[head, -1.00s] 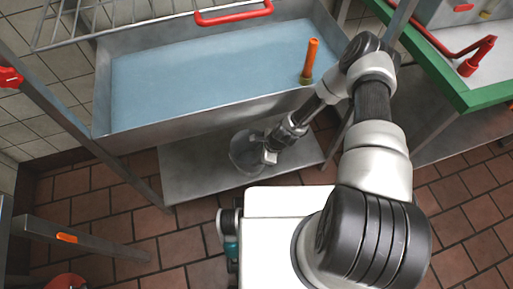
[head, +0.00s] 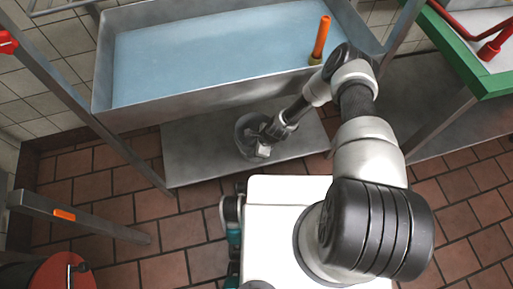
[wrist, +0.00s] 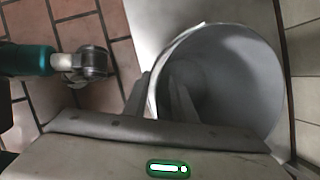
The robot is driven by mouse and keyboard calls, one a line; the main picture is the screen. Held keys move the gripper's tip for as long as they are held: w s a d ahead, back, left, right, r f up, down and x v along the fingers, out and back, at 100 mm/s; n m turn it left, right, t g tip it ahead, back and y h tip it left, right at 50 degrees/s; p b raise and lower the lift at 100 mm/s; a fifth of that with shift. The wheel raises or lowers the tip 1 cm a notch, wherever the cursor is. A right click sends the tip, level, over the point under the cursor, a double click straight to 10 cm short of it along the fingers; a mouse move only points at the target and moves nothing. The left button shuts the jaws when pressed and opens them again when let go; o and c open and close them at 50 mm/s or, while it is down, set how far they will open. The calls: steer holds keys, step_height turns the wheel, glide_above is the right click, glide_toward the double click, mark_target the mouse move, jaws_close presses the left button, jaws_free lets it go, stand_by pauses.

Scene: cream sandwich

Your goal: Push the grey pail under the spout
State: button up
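The grey pail (head: 243,127) stands on the low metal shelf under the front edge of the basin. In the wrist view the pail (wrist: 243,85) is seen from above, its round mouth upright. My gripper (wrist: 161,72) is at the pail's left side in the wrist view. Its two fingers are a little apart, one beside the rim and the other over the pail's inside. I see no firm clasp on the wall. In the head view my gripper (head: 262,150) partly covers the pail. I cannot identify the spout in either view.
The low shelf (head: 200,160) has bare room on both sides of the pail. Above it is a basin (head: 150,118) with a blue bottom and an orange rod (head: 321,38). Metal legs stand at left and right. A red round thing (head: 60,275) is at lower left.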

steer(key=shift+x, duration=1)
jaws_close()
